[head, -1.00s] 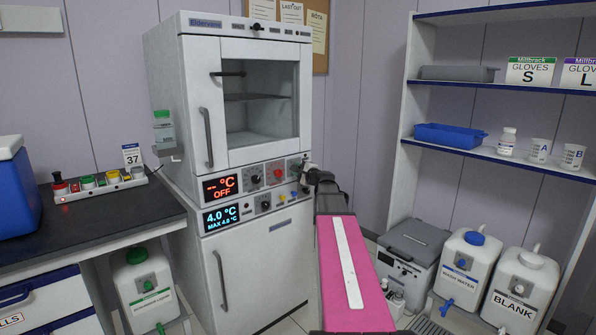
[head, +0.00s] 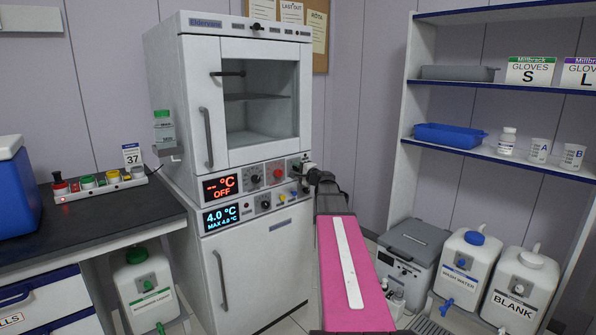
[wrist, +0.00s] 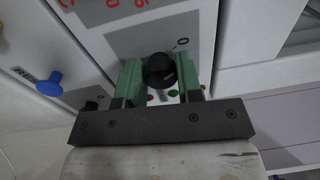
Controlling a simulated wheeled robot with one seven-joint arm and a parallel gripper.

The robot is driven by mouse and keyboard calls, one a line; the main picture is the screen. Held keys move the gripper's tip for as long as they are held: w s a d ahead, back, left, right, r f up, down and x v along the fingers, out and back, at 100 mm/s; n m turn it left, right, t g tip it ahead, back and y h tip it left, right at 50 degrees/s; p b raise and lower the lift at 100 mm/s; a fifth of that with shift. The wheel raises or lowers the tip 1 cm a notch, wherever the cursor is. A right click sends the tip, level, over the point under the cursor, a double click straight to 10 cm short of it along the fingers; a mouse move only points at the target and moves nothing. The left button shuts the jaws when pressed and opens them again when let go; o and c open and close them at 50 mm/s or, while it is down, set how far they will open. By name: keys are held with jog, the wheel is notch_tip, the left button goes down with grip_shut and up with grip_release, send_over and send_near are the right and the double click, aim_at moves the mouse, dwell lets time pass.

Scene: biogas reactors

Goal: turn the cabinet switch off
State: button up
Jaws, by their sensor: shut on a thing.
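The white cabinet (head: 170,120) stands at the back left, with a glass-windowed upper door and a control panel below it. Its red display (head: 220,187) reads dashes, °C and OFF. My gripper (head: 304,168) is at the right end of this panel and hides the part it touches. In the wrist view, the green fingers of my gripper (wrist: 160,80) are shut on a black round switch (wrist: 159,70), one finger on each side. A 0 mark shows just beside the switch on the grey panel. The direction of the switch's pointer is hard to tell.
A lower blue display (head: 221,217) reads 4.0 °C. A blue knob (wrist: 48,83) stands out left of my gripper in the wrist view. A shelf unit (head: 440,80) stands at the right, above a grey box (head: 413,245) and white canisters. A dark bench (head: 110,215) is at the left.

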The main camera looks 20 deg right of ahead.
jog(key=o, duration=0.9)
jog(key=v, duration=1.1)
jog(key=shift+a, duration=0.1)
jog(key=s+a+f+n+g+y, duration=0.1)
jog(key=s+a+f+n+g, duration=0.3)
jog(key=a+f, duration=0.55)
jog(key=s+a+f+n+g, duration=0.3)
jog(key=a+f+n+g, duration=0.15)
jog(key=a+f, duration=0.45)
jog(key=s+a+f+n+g+h, duration=0.2)
jog(key=s+f+g, duration=0.1)
jog(key=s+f, duration=0.1)
jog(key=s+a+f+n+g+h, duration=0.2)
jog(key=s+a+f+g, duration=0.1)
jog(key=s+f, duration=0.2)
jog(key=s+a+f+n+g+h, duration=0.2)
jog(key=s+a+f+g+h, duration=0.1)
jog(key=s, duration=0.4)
jog(key=shift+s+f, duration=0.4)
jog(key=shift+f, duration=0.4)
